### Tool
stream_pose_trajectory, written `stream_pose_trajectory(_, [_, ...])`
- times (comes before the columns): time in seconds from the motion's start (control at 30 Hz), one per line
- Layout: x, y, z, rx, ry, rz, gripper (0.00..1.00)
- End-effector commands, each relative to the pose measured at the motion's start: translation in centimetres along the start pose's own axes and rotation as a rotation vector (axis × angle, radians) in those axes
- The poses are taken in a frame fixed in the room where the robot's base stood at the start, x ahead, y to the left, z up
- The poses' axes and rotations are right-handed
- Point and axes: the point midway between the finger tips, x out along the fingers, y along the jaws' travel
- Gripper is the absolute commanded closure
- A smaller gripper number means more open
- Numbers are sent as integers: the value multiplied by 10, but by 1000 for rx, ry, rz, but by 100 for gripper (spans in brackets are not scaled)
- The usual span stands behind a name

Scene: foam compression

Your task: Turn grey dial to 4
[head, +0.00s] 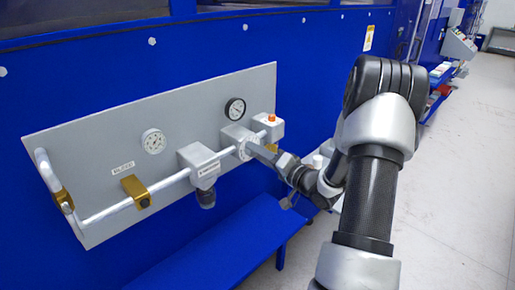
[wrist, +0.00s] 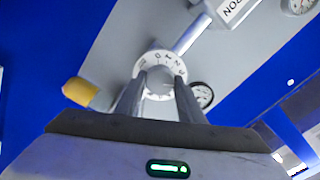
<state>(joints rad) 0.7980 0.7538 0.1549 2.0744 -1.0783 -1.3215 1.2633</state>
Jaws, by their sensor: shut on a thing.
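The grey dial (head: 246,150) sits on a valve block on the pipe of the panel, with a white ring of marks around its knob. In the wrist view the dial (wrist: 160,68) is straight ahead between my fingers. The marks are small and blurred, so I cannot read which number it is set to. My gripper (head: 254,151) reaches in from the right, its fingers pointing at the panel. In the wrist view my gripper (wrist: 159,88) is shut on the dial's knob, one finger on each side. The fingers hide part of the lower ring.
A black-rimmed gauge (head: 235,108) and a white gauge (head: 153,141) are on the grey panel (head: 100,140). A regulator (head: 200,165) with a dark knob is left of the dial. An orange button (head: 271,117) is close on the right. A blue ledge (head: 235,240) runs below.

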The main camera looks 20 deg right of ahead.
Motion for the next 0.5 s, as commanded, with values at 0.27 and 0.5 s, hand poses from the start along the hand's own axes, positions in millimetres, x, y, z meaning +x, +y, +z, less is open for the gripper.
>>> stream_pose_trajectory(0.27, [0,0,0,59,-1,1,88])
stream_pose_trajectory(0.5, [0,0,0,65,-1,1,88])
